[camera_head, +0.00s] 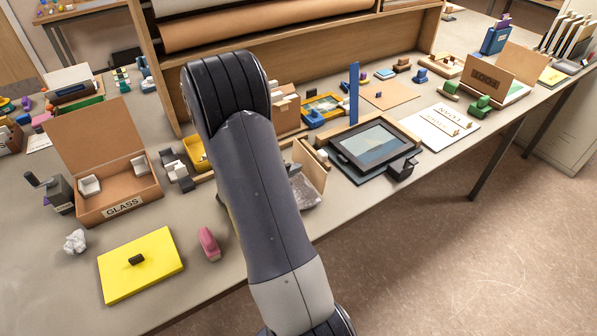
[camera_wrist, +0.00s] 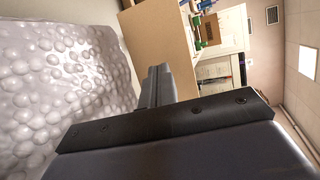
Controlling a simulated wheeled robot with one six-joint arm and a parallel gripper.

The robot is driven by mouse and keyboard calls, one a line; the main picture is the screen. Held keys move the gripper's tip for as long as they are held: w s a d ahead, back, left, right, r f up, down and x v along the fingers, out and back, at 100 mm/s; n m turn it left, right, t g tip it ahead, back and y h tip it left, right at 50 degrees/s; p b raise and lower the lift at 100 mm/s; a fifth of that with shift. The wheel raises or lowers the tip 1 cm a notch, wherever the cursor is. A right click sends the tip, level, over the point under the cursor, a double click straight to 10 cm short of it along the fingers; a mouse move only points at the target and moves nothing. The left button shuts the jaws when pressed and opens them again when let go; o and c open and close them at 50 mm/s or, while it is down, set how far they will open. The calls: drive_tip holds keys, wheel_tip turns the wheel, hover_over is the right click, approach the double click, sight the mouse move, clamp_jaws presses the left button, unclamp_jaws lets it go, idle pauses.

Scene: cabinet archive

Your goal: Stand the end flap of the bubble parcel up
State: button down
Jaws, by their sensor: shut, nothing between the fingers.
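The bubble parcel (camera_head: 308,195) lies near the table's front edge, mostly hidden behind my arm in the head view. Its bubbled clear surface (camera_wrist: 60,75) fills the left of the wrist view. A plain tan panel that looks like its end flap (camera_head: 312,165) is raised steeply at the parcel's right side. It also shows in the wrist view (camera_wrist: 160,40), beyond my fingers. My gripper (camera_wrist: 157,80) is shut and empty, its fingertips close to the flap. I cannot tell if they touch it. In the head view the gripper is mostly hidden by my arm.
A dark framed picture (camera_head: 373,146) lies just right of the flap. A yellow pad (camera_head: 155,270), a pink object (camera_head: 209,243) and an open GLASS box (camera_head: 118,195) are to the left. A blue upright strip (camera_head: 354,92) and wooden shelving stand behind.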

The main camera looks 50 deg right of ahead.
drive_tip(key=shift+w+a+p, duration=0.2)
drive_tip(key=shift+a, duration=0.6)
drive_tip(key=shift+w+a+p, duration=0.2)
drive_tip(key=shift+w+a, duration=0.05)
drive_tip(key=shift+a, duration=0.55)
drive_tip(key=shift+w+a+p, duration=0.2)
drive_tip(key=shift+a, duration=0.6)
drive_tip(key=shift+a, duration=0.1)
drive_tip(key=b+v, duration=0.1)
drive_tip(key=v, duration=0.9)
drive_tip(key=shift+a+r, duration=0.15)
drive_tip(key=shift+a, duration=0.2)
drive_tip(key=shift+d, duration=0.1)
drive_tip(key=x, duration=1.2)
drive_tip(key=shift+s, duration=0.15)
drive_tip(key=shift+s+d+r, duration=0.1)
drive_tip(key=shift+s+d, duration=0.05)
drive_tip(key=shift+d, duration=0.3)
drive_tip(key=shift+s+d+r, duration=0.1)
drive_tip(key=shift+s+d, duration=0.05)
drive_tip(key=shift+d, duration=0.3)
drive_tip(key=shift+s+f, duration=0.1)
